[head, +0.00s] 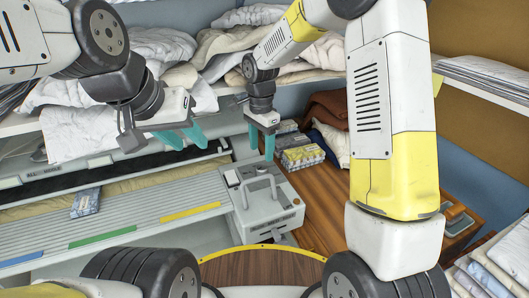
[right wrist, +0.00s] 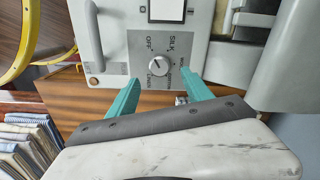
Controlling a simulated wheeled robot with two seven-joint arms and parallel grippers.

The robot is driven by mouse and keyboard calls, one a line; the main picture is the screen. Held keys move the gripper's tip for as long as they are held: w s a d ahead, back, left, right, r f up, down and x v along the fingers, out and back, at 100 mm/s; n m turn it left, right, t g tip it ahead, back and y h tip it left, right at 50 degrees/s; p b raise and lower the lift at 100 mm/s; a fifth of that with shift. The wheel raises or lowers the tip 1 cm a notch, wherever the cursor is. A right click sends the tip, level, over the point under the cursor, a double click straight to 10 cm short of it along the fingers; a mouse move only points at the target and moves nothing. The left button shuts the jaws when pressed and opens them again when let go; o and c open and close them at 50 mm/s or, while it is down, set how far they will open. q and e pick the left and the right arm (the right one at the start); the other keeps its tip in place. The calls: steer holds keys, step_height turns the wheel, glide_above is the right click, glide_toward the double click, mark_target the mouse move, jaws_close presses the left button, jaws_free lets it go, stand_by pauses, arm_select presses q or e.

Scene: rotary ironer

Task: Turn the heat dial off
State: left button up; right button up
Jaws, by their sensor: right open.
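The heat dial (right wrist: 159,66) is a small round pale knob on a grey panel (right wrist: 137,44) in the right wrist view. OFF and SILK are lettered around it; its pointer is too small to read surely. My right gripper (right wrist: 161,78) is open, one teal finger on each side below the dial, with nothing between them. In the head view the right gripper (head: 262,140) hangs above the ironer's end housing (head: 285,205); I cannot make out the dial there. My left gripper (head: 183,137) is open and empty over the back of the ironer (head: 150,205).
A handle (right wrist: 91,40) stands left of the panel. Patterned boxes (head: 302,155) and folded clothes (head: 332,108) lie on the wooden table (head: 320,195) to the right. Heaped linen (head: 160,48) fills the shelf behind. Folded cloths (head: 492,265) are stacked at lower right.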

mark_target(262, 167)
step_height(262, 167, down, 7)
steer(key=shift+f, duration=0.15)
stand_by(0.4)
jaws_close()
